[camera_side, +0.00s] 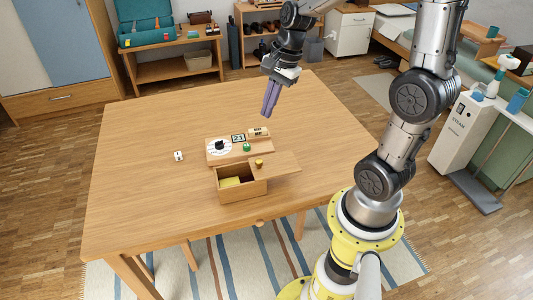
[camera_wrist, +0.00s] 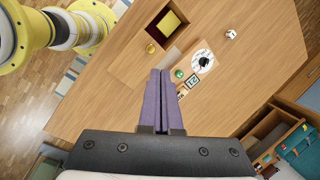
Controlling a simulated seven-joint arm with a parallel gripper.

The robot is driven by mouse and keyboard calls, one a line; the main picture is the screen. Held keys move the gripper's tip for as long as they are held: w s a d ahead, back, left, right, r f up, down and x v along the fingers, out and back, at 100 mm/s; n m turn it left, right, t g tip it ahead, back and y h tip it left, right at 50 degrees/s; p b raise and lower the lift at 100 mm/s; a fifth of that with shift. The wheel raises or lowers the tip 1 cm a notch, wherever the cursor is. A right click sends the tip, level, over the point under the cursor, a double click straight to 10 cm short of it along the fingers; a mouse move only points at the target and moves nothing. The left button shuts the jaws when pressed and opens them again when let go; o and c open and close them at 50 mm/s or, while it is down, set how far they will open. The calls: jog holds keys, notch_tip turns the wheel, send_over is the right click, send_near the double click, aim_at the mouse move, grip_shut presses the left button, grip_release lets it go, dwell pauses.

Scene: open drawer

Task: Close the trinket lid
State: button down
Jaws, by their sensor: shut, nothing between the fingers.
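The trinket box (camera_side: 243,196) is a small wooden box near the front middle of the table. Its flat wooden lid (camera_side: 283,163) sits slid to the right, leaving the left part of the box open. A yellow knob (camera_side: 259,163) stands near the lid's left end; the knob also shows in the wrist view (camera_wrist: 150,48). A yellow block (camera_side: 230,182) lies inside the box; it also shows in the wrist view (camera_wrist: 170,24). My gripper (camera_side: 266,114) has purple fingers, shut and empty, pointing down well above the table behind the box. The fingers also show in the wrist view (camera_wrist: 160,72).
Behind the box stands a wooden desk organizer (camera_side: 232,150) with a white dial (camera_side: 220,147), a green knob (camera_side: 246,147) and a number display (camera_side: 238,137). A white die (camera_side: 178,155) lies to the left. The table's left and right sides are clear.

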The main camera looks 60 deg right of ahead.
aim_at(264, 164)
jog(key=s+d+f+m+g+y, duration=0.1)
jog(key=s+d+f+m, duration=0.1)
jog(key=d+f+m, duration=0.4)
jog(key=f+n, duration=0.1)
jog(key=f, duration=0.2)
jog(key=a+f, duration=0.1)
jog(key=f, duration=0.3)
jog(key=w+f+n, duration=0.1)
jog(key=f, duration=0.3)
jog(key=shift+w+a+n+g, duration=0.1)
jog(key=shift+a+n+g, duration=0.1)
jog(key=shift+n+g, duration=0.1)
jog(key=a, duration=0.1)
jog(key=w+a, duration=0.1)
jog(key=shift+w+a, duration=0.2)
jog(key=shift+a, duration=0.2)
jog(key=shift+w+a, duration=0.2)
jog(key=shift+a, duration=0.2)
jog(key=w+a, duration=0.8)
jog(key=shift+w, duration=0.15)
jog(key=shift+d, duration=0.15)
